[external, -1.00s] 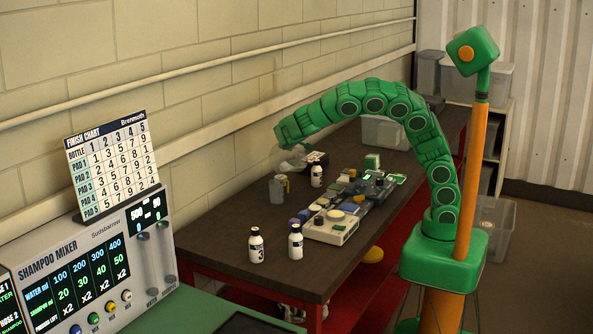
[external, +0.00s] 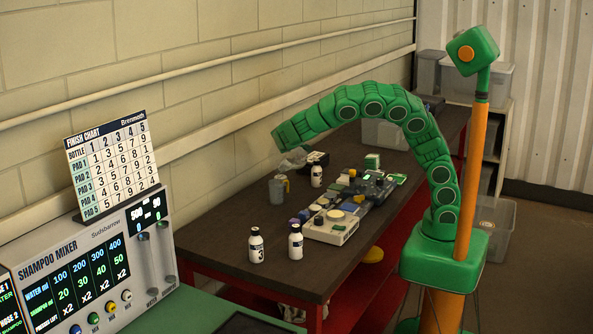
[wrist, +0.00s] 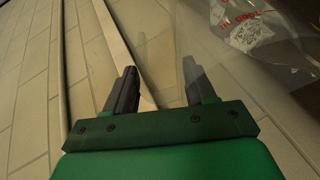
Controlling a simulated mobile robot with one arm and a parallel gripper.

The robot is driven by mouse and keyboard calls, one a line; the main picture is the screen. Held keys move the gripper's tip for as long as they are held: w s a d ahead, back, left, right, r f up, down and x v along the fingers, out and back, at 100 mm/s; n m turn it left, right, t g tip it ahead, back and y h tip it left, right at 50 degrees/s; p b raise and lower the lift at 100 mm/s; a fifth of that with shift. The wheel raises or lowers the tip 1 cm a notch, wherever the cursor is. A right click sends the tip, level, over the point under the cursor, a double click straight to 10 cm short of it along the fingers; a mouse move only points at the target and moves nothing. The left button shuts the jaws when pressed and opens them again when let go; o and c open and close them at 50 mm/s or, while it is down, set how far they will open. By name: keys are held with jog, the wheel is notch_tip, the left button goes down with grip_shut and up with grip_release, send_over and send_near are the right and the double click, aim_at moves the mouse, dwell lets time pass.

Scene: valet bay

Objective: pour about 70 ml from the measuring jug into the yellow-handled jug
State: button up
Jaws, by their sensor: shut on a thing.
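My gripper (external: 279,140) is high over the wall side of the table, left of the arm's arch. In the wrist view its two dark fingers (wrist: 160,84) stand apart. A clear vessel with red print, which looks like the measuring jug (wrist: 262,34), fills the upper right there and overlaps the right finger. In the external view the measuring jug (external: 291,160) is a pale, see-through shape just below my gripper; its tilt and liquid level are hard to make out. The grey yellow-handled jug (external: 276,191) stands upright on the table, below and slightly left of it.
A white-and-black bottle (external: 317,176) stands right of the yellow-handled jug. Two more bottles (external: 256,245) are near the front edge. Pads and devices (external: 332,226) crowd the table's right side. The wall (external: 230,110) is close behind. The table's left part (external: 225,232) is bare.

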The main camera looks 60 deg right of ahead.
jog(key=shift+a+r+t+h+b, duration=0.2)
jog(key=shift+a+h+b, duration=0.1)
jog(key=shift+a, duration=0.2)
jog(key=shift+a+r+t+h+b, duration=0.15)
jog(key=shift+a+h+b, duration=0.15)
jog(key=shift+a, duration=0.2)
dwell(2.2)
jog(key=shift+d, duration=0.1)
jog(key=shift+d+f+y, duration=0.2)
jog(key=shift+d+y, duration=0.2)
jog(key=shift+d, duration=0.3)
jog(key=d+y, duration=0.1)
jog(key=d+f+g+y, duration=0.1)
jog(key=shift+w+d+m, duration=0.1)
jog(key=shift+d+m, duration=0.2)
jog(key=shift+d, duration=0.05)
jog(key=shift+d+y, duration=0.5)
jog(key=shift+y, duration=0.1)
jog(key=shift+d+f+y, duration=0.3)
jog(key=shift+f+y, duration=0.1)
jog(key=shift+f, duration=0.1)
jog(key=shift+d, duration=0.1)
